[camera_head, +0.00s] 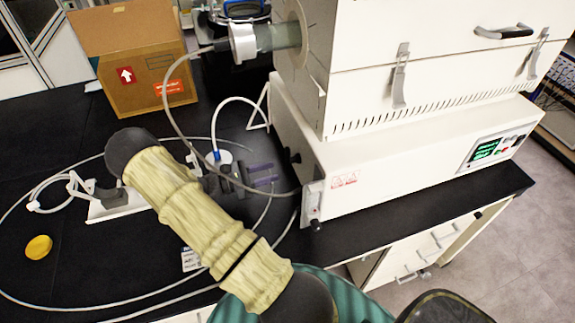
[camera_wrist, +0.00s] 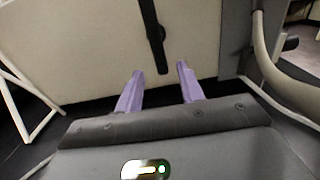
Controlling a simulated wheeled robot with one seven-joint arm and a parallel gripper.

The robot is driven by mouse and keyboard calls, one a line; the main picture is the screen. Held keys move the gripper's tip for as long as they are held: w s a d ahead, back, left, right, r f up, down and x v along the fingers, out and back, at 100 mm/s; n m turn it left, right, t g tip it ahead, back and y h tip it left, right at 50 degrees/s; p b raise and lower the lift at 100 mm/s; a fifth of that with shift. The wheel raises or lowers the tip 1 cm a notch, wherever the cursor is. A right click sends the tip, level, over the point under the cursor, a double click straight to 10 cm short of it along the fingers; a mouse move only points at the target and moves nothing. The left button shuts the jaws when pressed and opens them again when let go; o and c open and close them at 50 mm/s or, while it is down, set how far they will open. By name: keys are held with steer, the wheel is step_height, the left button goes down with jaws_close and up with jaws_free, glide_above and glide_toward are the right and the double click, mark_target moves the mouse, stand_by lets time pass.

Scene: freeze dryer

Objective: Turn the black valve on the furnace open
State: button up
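The white furnace (camera_head: 345,165) stands on the black bench at the right of the head view. The black valve (camera_wrist: 152,35) shows in the wrist view as a dark, nearly upright lever against the furnace's pale side panel. A small black part at that side, likely the valve (camera_head: 293,156), shows in the head view. My gripper (camera_head: 275,172) is beside this panel, with purple fingers apart. In the wrist view my gripper (camera_wrist: 160,72) is open, and the lever's lower end appears between the fingertips. I see no finger touching it; the depth gap is unclear.
A grey hose (camera_wrist: 285,85) curves close on the right in the wrist view. A white frame (camera_wrist: 25,95) stands at left. A cardboard box (camera_head: 140,60), a yellow disc (camera_head: 39,247) and loose tubing lie on the bench (camera_head: 100,270).

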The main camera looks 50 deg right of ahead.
mark_target(288, 174)
steer(key=p+x, duration=0.1)
steer(key=x, duration=0.5)
steer(key=shift+s+d, duration=0.2)
steer(key=shift+d, duration=0.1)
steer(key=shift+c, duration=0.2)
jaws_close()
